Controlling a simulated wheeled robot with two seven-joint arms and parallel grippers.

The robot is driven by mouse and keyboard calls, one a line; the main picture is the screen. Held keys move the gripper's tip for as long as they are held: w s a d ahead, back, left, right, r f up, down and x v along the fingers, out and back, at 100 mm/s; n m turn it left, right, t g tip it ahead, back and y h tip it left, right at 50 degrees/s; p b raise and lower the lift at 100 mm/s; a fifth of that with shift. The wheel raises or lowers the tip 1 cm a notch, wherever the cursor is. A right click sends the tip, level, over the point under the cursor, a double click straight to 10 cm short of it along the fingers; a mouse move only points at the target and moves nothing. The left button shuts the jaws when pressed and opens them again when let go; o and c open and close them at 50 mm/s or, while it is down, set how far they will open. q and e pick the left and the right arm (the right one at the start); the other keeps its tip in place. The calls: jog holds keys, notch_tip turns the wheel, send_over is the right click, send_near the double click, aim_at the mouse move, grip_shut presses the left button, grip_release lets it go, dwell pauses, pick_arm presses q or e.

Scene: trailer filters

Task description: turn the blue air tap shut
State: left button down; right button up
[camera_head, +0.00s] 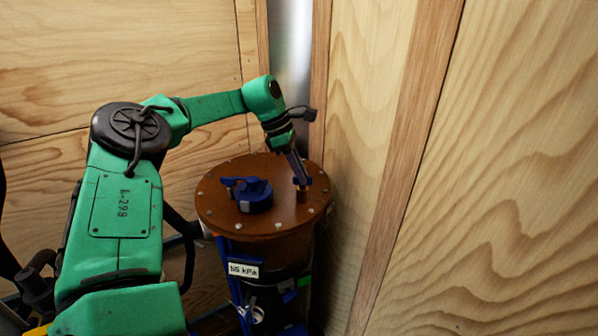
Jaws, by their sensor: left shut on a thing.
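The blue air tap (303,182) is a small blue handle on a short brass-coloured stem, near the right side of the brown round lid (226,224). My left gripper (300,179) reaches down to it from above, fingers slanting, and is shut on the tap's handle. The fingers hide part of the handle, so its exact angle is hard to tell. My right gripper is not in view.
A larger dark blue fitting (254,196) stands on the lid, left of the tap. Below the lid is a white label (243,270) reading about 55 kPa. Wooden walls (375,110) close in behind and right.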

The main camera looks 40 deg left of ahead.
pick_arm(q)
jog(key=shift+s+d+f+m, duration=0.1)
jog(key=shift+f+m, duration=0.15)
jog(key=shift+m, duration=0.15)
jog(key=c, duration=0.9)
grip_release()
jog(key=shift+w+d, duration=0.2)
jog(key=shift+w, duration=0.1)
jog(key=v, duration=1.4)
jog(key=shift+w+a+r+p, duration=0.15)
jog(key=shift+r+p, duration=0.2)
